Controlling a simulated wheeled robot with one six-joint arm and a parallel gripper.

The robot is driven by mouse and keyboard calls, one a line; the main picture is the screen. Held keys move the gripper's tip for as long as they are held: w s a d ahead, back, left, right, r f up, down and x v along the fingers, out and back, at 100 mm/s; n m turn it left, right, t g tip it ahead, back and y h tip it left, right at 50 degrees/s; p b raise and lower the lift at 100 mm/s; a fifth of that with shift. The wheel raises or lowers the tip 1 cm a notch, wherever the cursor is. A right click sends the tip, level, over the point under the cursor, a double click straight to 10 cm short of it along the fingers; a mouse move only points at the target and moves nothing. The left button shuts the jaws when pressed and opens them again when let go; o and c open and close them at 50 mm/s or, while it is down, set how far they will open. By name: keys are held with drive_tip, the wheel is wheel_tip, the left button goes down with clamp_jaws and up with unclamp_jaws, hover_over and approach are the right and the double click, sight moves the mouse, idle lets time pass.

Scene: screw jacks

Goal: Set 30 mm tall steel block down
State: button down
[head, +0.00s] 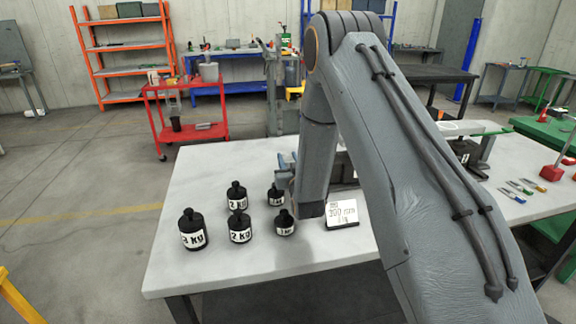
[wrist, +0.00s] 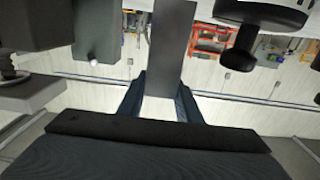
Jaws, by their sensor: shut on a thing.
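In the wrist view my gripper (wrist: 161,88) has its two blue-grey fingers on either side of the lower end of a plain dark grey bar-like block (wrist: 172,42). I take this to be the steel block, with the gripper shut on it. The block reaches up to the top edge of the picture. In the head view my gripper (head: 284,168) shows only in part at the left of my arm, above the white table (head: 190,262). The arm hides the rest, and I cannot make out the block there. Whether the block touches anything is unclear.
Several black labelled weights (head: 193,232) stand on the table left of my arm. A white sign (head: 342,213) stands close to its right. Small coloured tools (head: 520,188) lie at the far right. Bare tabletop shows along the left and front.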

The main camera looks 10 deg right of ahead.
drive_tip(key=shift+f, duration=1.2)
drive_tip(key=shift+f, duration=0.1)
drive_tip(key=c, duration=1.6)
unclamp_jaws()
drive_tip(key=shift+f, duration=0.15)
drive_tip(key=o, duration=0.3)
